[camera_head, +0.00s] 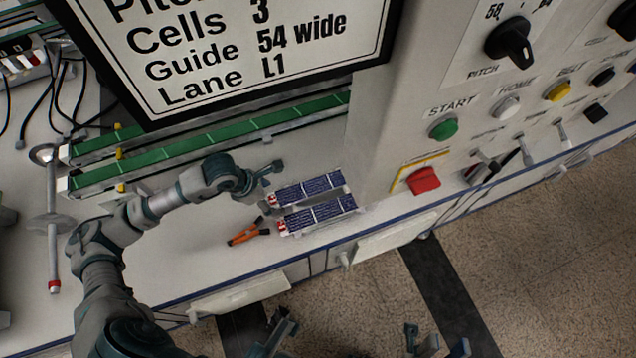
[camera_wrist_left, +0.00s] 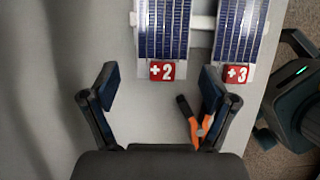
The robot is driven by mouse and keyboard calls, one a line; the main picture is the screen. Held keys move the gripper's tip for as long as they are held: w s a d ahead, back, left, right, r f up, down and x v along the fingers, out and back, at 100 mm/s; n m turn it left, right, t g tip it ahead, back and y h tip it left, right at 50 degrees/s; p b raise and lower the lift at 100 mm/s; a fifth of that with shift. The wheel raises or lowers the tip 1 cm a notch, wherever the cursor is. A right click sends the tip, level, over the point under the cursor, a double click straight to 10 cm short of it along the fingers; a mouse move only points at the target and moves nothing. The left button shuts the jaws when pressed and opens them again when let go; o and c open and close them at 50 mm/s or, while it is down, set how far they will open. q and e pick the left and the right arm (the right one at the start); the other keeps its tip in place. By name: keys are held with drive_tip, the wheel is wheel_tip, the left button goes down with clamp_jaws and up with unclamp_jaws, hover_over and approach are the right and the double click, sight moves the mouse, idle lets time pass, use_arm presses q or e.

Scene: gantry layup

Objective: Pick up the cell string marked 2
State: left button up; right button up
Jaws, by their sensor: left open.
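The cell string marked 2 (camera_head: 309,189) is a dark blue panel strip lying on the bench, the upper of two side by side. Its red "+2" tag (camera_wrist_left: 161,70) shows at its near end in the left wrist view, where its far end is cut off. The cell string marked 3 (camera_head: 322,213) lies beside it, nearer the bench edge, with a red "+3" tag (camera_wrist_left: 236,74). My left gripper (camera_head: 272,185) is open and empty at the tag end of string 2; its fingers (camera_wrist_left: 154,88) stand apart around that end in the picture. My right gripper (camera_head: 436,342) is open at the bottom edge, away from the bench.
Orange-handled pliers (camera_head: 248,232) lie on the bench near the tags. Green conveyor belts (camera_head: 215,140) run behind my left arm. A hanging sign (camera_head: 240,50) and a control panel (camera_head: 400,150) with knobs and buttons rise behind and to the right. Bare bench lies left of the pliers.

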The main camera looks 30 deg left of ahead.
use_arm(q)
drive_tip(key=shift+r, duration=0.1)
drive_tip(key=shift+c, duration=0.2)
clamp_jaws()
